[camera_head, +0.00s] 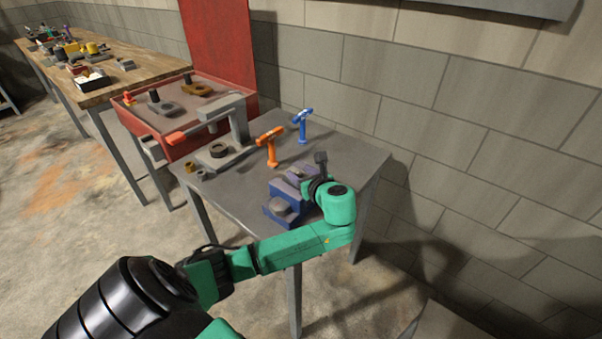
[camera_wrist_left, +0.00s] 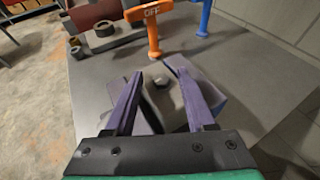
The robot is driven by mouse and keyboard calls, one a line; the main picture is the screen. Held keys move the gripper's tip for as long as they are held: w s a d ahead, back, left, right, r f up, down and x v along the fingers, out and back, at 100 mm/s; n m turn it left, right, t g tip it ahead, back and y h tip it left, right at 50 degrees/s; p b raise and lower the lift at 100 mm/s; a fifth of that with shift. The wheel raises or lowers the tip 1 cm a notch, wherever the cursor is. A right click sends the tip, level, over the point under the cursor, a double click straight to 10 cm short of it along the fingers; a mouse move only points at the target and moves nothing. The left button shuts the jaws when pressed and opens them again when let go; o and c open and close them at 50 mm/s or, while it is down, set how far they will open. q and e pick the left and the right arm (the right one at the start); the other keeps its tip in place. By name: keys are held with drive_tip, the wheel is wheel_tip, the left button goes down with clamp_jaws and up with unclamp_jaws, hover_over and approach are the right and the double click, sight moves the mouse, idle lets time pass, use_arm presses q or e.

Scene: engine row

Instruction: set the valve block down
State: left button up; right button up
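In the left wrist view, the valve block's grey middle (camera_wrist_left: 165,98) with a round knob fills the space between the two purple fingers of my left gripper (camera_wrist_left: 154,72). Any gap under the block is hard to tell. My right gripper is not in view.
An orange handled tool (camera_head: 269,146) and a blue one (camera_head: 302,124) stand behind the block. A grey fixture with a ring (camera_head: 218,150) is to the left. A red bench (camera_head: 165,122) adjoins the table (camera_head: 352,158), which has free room at the right.

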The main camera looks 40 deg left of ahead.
use_arm(q)
drive_tip(key=b+v, duration=0.1)
drive_tip(key=v, duration=1)
drive_tip(key=shift+d, duration=0.4)
drive_tip(key=shift+s+r, duration=0.1)
drive_tip(key=shift+s, duration=0.05)
